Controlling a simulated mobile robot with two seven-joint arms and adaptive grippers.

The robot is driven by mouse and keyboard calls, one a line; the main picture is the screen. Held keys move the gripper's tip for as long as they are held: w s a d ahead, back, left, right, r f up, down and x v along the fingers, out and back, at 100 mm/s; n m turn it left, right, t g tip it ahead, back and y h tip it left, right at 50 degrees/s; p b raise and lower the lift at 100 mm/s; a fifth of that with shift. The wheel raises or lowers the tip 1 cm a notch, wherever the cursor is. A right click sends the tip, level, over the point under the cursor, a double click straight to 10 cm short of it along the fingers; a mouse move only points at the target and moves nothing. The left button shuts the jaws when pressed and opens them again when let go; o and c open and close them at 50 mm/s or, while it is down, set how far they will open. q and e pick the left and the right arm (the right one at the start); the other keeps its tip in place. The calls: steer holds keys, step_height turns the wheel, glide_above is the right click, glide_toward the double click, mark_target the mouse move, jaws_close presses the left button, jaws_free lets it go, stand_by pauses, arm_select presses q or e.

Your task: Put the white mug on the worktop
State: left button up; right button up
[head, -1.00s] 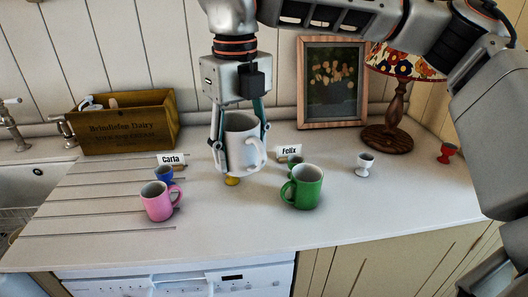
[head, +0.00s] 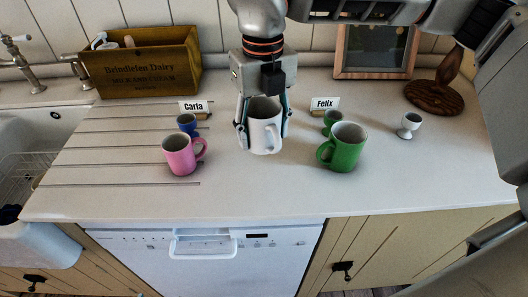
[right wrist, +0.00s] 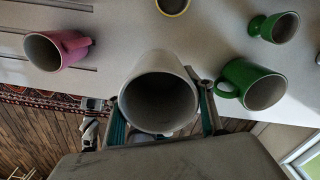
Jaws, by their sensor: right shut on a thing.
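The white mug (head: 262,132) is upright in my right gripper (head: 264,141), whose fingers are shut on its two sides. It is over the worktop (head: 270,190), between the pink mug (head: 178,155) and the green mug (head: 345,148). I cannot tell whether its base touches the surface. In the right wrist view the white mug (right wrist: 157,65) shows its open, dark inside, with the pink mug (right wrist: 50,50) to the left and the green mug (right wrist: 238,80) to the right.
Behind stand a blue egg cup (head: 187,122) by the Carla card (head: 194,106), a green egg cup (head: 331,120) by the Felix card (head: 324,103), and a white egg cup (head: 409,125). A yellow cup (right wrist: 173,5) shows in the wrist view. The front worktop strip is clear.

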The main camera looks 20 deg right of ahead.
steer(key=shift+f, duration=3.45)
steer(key=shift+f, duration=0.2)
steer(key=o, duration=1.3)
steer(key=shift+r, duration=0.1)
step_height(320, 180, up, 12)
steer(key=shift+r, duration=0.15)
